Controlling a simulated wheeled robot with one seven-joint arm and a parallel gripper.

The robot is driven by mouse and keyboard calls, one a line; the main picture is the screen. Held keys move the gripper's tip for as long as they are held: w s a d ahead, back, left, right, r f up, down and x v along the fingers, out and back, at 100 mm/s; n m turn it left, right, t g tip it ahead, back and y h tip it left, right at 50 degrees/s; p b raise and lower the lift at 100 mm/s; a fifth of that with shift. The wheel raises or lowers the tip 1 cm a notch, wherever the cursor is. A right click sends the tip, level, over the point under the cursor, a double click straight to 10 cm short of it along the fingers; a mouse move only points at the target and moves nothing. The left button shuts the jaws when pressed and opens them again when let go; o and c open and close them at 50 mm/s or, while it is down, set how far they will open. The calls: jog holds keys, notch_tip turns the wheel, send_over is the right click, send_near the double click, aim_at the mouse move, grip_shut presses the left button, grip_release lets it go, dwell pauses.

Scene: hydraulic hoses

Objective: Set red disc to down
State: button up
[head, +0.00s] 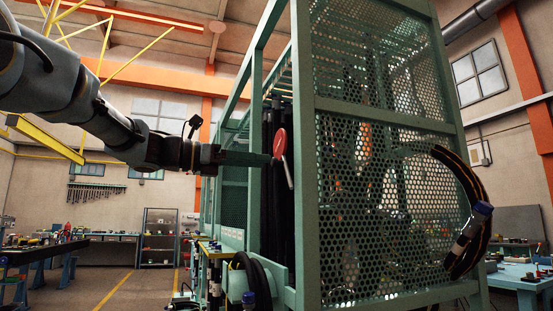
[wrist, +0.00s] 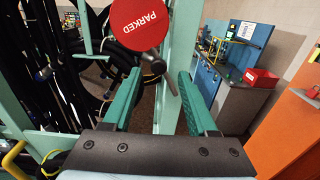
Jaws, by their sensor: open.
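The red disc (head: 279,142) is on the near post side of the green rack in the head view, with a pale handle (head: 288,172) slanting down from it. In the wrist view the red disc (wrist: 138,22) reads "PARKED", with the lettering upside down. A dark knob and metal rod (wrist: 157,66) below the disc lie between the fingertips. My gripper (head: 268,159) reaches in from the left, level with the disc's lower part. In the wrist view my gripper (wrist: 158,73) is open, its green fingers on either side of the rod. Contact cannot be told.
The green rack frame (head: 304,200) with perforated panels stands around the disc. Black hoses (wrist: 50,60) hang close by on the left in the wrist view. A looped hose (head: 475,210) sticks out at the rack's right. Workbenches (head: 40,250) stand far left; the aisle floor is clear.

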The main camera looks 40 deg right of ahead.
aim_at(272, 163)
jog(key=p+x, duration=0.1)
jog(key=x, duration=0.4)
jog(key=shift+w, duration=0.1)
grip_shut()
dwell(0.4)
dwell(0.9)
